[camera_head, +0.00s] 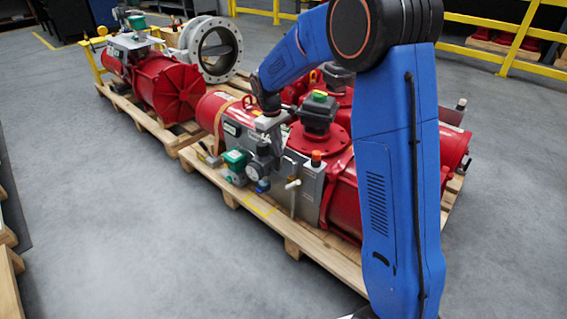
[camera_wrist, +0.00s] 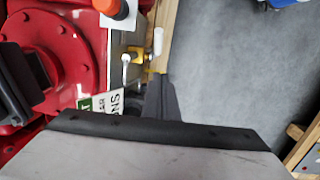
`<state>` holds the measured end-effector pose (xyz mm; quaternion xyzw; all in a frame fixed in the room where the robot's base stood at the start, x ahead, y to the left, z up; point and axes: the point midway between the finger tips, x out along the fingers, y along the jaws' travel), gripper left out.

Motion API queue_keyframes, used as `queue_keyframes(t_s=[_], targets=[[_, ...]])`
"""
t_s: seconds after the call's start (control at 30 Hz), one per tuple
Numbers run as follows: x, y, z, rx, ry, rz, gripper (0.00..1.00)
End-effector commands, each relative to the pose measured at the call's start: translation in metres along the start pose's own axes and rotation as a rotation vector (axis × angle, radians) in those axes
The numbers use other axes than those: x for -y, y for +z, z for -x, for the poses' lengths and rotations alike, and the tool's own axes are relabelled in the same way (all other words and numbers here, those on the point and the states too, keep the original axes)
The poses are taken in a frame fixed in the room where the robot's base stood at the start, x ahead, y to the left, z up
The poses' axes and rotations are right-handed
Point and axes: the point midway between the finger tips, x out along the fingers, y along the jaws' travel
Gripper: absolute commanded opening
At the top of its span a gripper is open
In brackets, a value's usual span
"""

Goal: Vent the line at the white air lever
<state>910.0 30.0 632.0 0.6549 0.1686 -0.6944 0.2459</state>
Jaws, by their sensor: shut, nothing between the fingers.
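The white air lever (camera_head: 293,184) sticks out from the front of the grey control panel on the red actuator. In the wrist view, a white handle (camera_wrist: 157,42) stands beside a yellow fitting, near the top centre. My gripper (camera_head: 270,140) is shut and empty, above and to the left of the lever in the head view, close to the gauge and panel. In the wrist view, dark finger parts (camera_wrist: 160,97) show below the handle, apart from it in the picture. My own grey wrist housing hides the lower part of that view.
An orange-topped knob (camera_head: 316,158) stands on the panel by the lever. A round gauge (camera_head: 262,166) and a green-topped box (camera_head: 236,160) are to the left. The wooden pallet (camera_head: 282,231) runs below. Grey floor in front is clear.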

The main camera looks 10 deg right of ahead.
Motion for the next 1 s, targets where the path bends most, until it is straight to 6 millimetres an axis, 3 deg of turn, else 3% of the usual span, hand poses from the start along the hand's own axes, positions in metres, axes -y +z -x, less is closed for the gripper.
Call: queue_keyframes(t_s=[0.23,0.7,1.0], targets=[[0.001,0.001,-0.023,0.005,-0.003,-0.006,0.0],[0.0,0.004,-0.104,0.005,-0.002,-0.004,0.0],[-0.007,0.026,-0.124,0.003,-0.002,-0.004,0.0]])
